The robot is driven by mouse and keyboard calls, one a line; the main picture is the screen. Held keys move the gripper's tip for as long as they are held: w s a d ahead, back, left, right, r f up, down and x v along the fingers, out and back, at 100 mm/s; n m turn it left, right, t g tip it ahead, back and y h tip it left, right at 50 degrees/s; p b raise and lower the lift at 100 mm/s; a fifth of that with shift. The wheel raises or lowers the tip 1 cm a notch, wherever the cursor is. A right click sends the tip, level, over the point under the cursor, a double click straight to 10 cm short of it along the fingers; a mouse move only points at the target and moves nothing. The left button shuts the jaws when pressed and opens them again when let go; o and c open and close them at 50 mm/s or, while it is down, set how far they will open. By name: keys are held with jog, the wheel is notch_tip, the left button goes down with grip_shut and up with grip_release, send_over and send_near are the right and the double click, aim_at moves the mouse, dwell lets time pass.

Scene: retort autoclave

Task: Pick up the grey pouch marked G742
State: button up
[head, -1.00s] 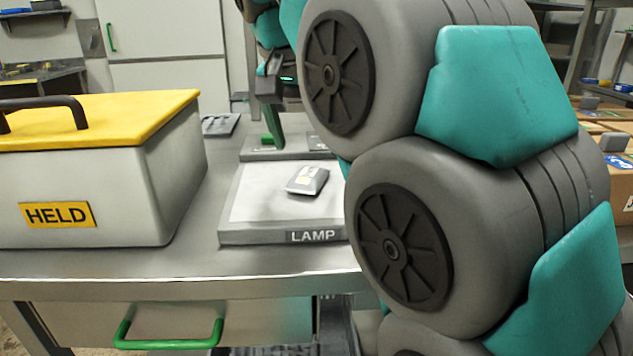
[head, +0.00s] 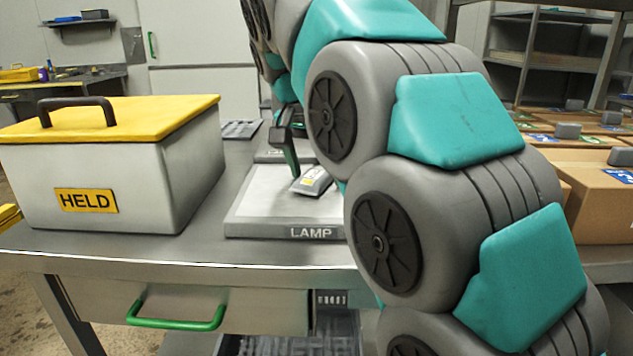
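A small grey pouch (head: 312,181) with a pale label lies on the white top of the LAMP plate (head: 262,200). Its marking is too small to read. My gripper (head: 293,172) points down at the pouch's upper left edge. One green-and-dark finger shows there, close to the pouch. The other finger is hidden, and I cannot tell whether the gripper touches or grips the pouch. My arm covers the right side of the LAMP plate.
A white box with a yellow lid, marked HELD (head: 110,170), stands left of the LAMP plate on the metal table (head: 180,250). A dark flat item (head: 240,129) lies behind it. Cardboard boxes (head: 600,195) with grey pieces on top stand at right. A green-handled drawer (head: 180,312) is below.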

grip_shut()
dwell(0.5)
jog(key=shift+r, duration=0.1)
